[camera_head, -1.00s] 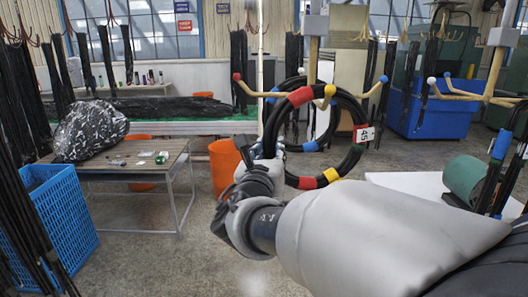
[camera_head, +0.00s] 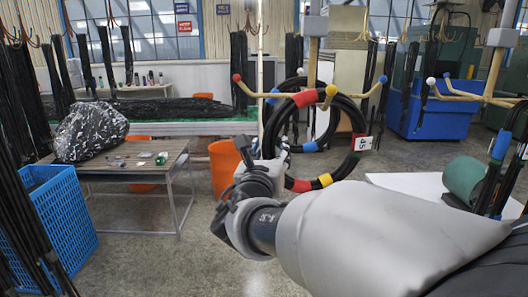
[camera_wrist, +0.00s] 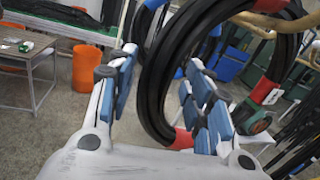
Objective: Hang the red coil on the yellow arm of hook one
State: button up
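The red coil (camera_head: 347,110) is a thick black hose ring with red and yellow bands and a white "45" tag. It hangs from the yellow-tipped arm (camera_head: 330,90) of the near hook stand, its top resting behind the yellow ball. My gripper (camera_head: 265,148) is open at the coil's left side. In the wrist view, the blue-padded fingers (camera_wrist: 160,62) stand apart. The coil's near side (camera_wrist: 152,85) shows between them, with a red band close to the right finger. Whether a pad touches the hose I cannot tell.
A blue-banded coil (camera_head: 310,147) hangs just behind. A second hook stand (camera_head: 480,93) with hoses is at right. A wooden table (camera_head: 140,165) with a wrapped bundle, a blue crate (camera_head: 65,215) and an orange bin (camera_head: 223,168) are at left. Floor between is open.

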jog(key=shift+o, duration=0.2)
jog(key=shift+f, duration=0.2)
jog(key=r+v, duration=0.1)
jog(key=v, duration=1.1)
jog(key=s+d+f+m+g+h, duration=0.2)
jog(key=s+d+f+m+g, duration=0.3)
jog(key=d+m, duration=0.4)
jog(key=s+d+f+m+g+h, duration=0.4)
jog(key=d+m, duration=0.3)
jog(key=d, duration=0.4)
jog(key=s+d+f+m+g+y, duration=0.1)
jog(key=s+f+m+g+y, duration=0.35)
jog(key=s+f+m, duration=0.5)
jog(key=s+a+f+m+y, duration=0.1)
jog(key=s+a+m+y, duration=0.4)
jog(key=m, duration=0.4)
jog(key=shift+s+a+m, duration=0.35)
jog(key=shift+s+a, duration=0.25)
jog(key=shift+a, duration=0.3)
